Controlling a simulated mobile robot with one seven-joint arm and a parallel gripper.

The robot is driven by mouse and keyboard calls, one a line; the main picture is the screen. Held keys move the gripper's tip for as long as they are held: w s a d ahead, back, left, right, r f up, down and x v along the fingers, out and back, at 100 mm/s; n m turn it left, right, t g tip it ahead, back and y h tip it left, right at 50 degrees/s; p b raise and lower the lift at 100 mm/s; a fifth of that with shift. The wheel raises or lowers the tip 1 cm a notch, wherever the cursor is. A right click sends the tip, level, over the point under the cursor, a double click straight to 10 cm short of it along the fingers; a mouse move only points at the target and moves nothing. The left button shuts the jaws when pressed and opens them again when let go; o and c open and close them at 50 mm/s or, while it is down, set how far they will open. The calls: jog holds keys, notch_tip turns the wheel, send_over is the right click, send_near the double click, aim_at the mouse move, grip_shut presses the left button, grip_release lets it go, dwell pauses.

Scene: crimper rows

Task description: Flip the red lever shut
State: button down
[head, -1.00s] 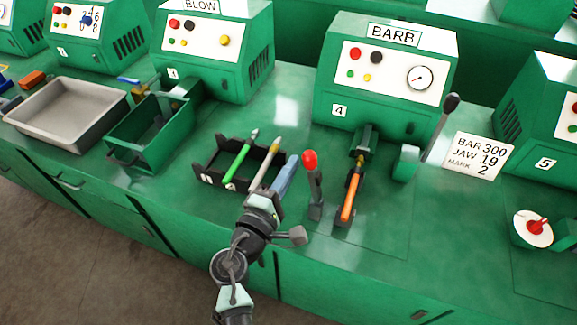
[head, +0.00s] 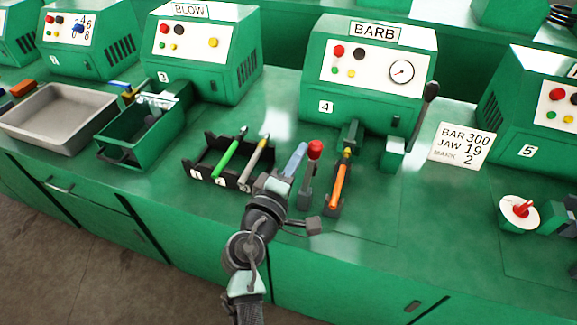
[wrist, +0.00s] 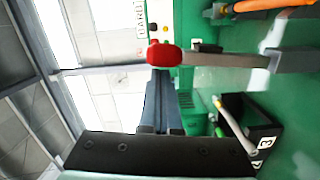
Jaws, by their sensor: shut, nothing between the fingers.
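The red lever (head: 315,150) has a red knob on a grey handle and stands nearly upright on the bench in front of the BARB machine, left of an orange-handled tool (head: 338,185). In the wrist view the red knob (wrist: 161,54) and its grey handle (wrist: 222,60) lie across the picture, just beyond my fingertips. My gripper (head: 298,155) is shut and empty, just left of the lever in the head view. Its fingers also show in the wrist view (wrist: 160,100). I cannot tell whether the fingers touch the lever.
A black rack (head: 190,170) with green and grey tools stands left of my gripper. The BARB machine (head: 325,90) stands behind, with a black-knobbed lever (head: 429,95) at its right. A sign (head: 460,158) stands further right.

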jog(key=s+d+f+m+y+b, duration=0.1)
jog(key=s+d+f+m+b, duration=0.2)
jog(key=d+f+m+b, duration=0.7)
jog(key=shift+s+d+f+m+y, duration=0.25)
jog(key=shift+d+m, duration=1.55)
jog(key=shift+m, duration=0.9)
jog(key=shift+r, duration=0.15)
